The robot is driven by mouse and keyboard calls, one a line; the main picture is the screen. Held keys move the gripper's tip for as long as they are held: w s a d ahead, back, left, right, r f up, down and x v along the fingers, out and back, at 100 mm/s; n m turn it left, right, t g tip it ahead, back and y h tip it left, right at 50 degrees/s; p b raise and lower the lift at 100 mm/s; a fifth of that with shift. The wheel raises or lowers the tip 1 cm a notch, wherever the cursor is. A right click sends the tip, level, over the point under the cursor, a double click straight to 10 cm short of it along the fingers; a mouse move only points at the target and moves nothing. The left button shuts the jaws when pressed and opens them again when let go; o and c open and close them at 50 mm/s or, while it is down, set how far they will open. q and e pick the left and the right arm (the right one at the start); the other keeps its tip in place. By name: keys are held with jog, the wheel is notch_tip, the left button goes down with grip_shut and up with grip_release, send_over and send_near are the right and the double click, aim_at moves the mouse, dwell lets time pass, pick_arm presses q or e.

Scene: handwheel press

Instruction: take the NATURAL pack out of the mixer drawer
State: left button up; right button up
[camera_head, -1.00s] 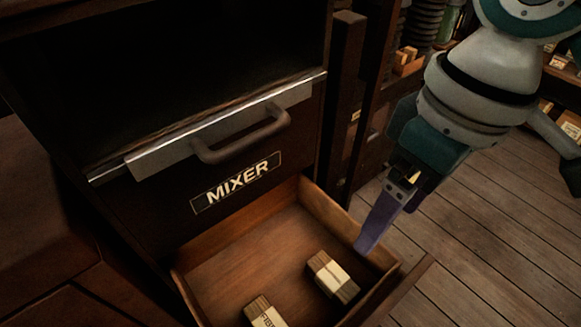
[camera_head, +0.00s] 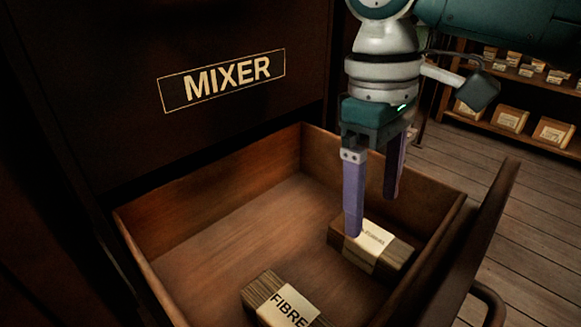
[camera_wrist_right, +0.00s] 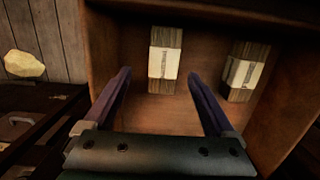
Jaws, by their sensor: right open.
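The open mixer drawer (camera_head: 215,200) holds two wood-coloured packs with pale paper bands. The nearer pack (camera_head: 284,302) reads FIBRE. The other pack (camera_head: 372,246) lies by the drawer's right wall; its print is too small to read surely, and no word NATURAL is legible. My right gripper (camera_head: 372,215) is open and points down over this second pack, one fingertip overlapping it in the picture; contact cannot be told. In the right wrist view, the open fingers (camera_wrist_right: 159,75) are empty, with one pack (camera_wrist_right: 165,52) ahead between them and another (camera_wrist_right: 244,72) to the right.
The dark cabinet front with the MIXER label (camera_head: 222,82) stands behind the drawer. The drawer's front panel (camera_head: 455,240) and its handle (camera_head: 490,300) are at the right. Shelves with boxes (camera_head: 510,118) stand at the back right. The drawer floor left of the packs is clear.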

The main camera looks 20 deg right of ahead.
aim_at(371, 235)
jog(key=f+b, duration=0.1)
jog(key=f, duration=0.2)
jog(key=s+f+b, duration=0.1)
jog(key=f+b, duration=0.1)
jog(key=f, duration=0.1)
jog(key=shift+s+f, duration=0.1)
jog(key=shift+f, duration=0.1)
jog(key=shift+r, duration=0.1)
jog(key=shift+c, duration=0.5)
grip_shut()
